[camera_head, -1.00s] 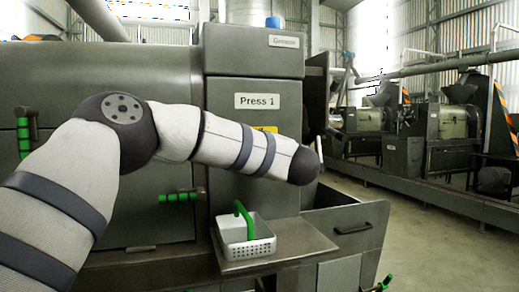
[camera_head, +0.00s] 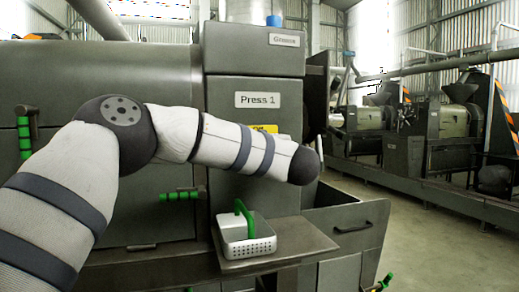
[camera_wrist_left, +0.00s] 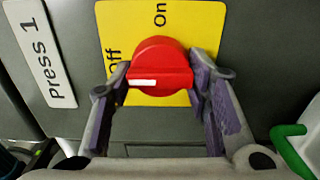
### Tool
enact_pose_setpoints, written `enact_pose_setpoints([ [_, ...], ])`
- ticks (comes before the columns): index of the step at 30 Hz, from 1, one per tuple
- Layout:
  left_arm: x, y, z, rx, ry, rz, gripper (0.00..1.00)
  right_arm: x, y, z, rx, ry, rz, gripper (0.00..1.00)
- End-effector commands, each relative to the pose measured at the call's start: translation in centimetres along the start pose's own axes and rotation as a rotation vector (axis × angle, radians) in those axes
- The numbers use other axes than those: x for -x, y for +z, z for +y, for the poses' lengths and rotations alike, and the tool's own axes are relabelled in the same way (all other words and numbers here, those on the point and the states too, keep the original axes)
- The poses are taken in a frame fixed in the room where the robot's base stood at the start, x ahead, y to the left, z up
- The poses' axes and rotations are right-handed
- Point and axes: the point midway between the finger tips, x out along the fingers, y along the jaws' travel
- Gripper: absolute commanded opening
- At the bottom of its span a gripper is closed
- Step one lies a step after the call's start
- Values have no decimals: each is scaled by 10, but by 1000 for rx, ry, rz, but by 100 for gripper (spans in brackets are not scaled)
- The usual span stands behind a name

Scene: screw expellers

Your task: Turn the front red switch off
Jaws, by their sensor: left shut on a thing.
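The red switch (camera_wrist_left: 158,67) is a round knob with a raised bar and a white mark toward the bar's left part in the left wrist view. It sits on a yellow plate (camera_wrist_left: 200,40) labelled "Off" and "On". My left gripper (camera_wrist_left: 160,80) has one finger on each side of the knob and is shut on it. In the head view the yellow plate (camera_head: 266,128) shows only as a sliver above my left forearm, which hides the switch and my left gripper. My right gripper is in neither view.
The grey press carries a "Press 1" sign (camera_head: 259,100). A perforated metal basket (camera_head: 246,245) with a green handle stands on a small shelf (camera_head: 315,245) below my arm. Green-gripped handles (camera_head: 180,196) stick out of the press. Open floor lies to the right.

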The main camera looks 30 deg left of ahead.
Motion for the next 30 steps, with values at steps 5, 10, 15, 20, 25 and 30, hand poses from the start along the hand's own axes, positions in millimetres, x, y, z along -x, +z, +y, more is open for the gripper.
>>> enact_pose_setpoints([
  [5, 0, 0, 0, 2, -1, 0, 16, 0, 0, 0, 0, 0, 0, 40],
  [10, 0, 0, 0, 1, -1, 0, 63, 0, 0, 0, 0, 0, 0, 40],
  [15, 0, 0, 0, 0, 0, 0, 63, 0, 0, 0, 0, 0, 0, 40],
  [20, 10, 1, 0, -1, -1, -3, 63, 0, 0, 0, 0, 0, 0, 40],
  [25, 54, 2, 1, -1, 1, -6, 63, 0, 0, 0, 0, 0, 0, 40],
  [30, 96, 1, 1, -2, 1, -4, 63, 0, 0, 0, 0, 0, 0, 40],
])
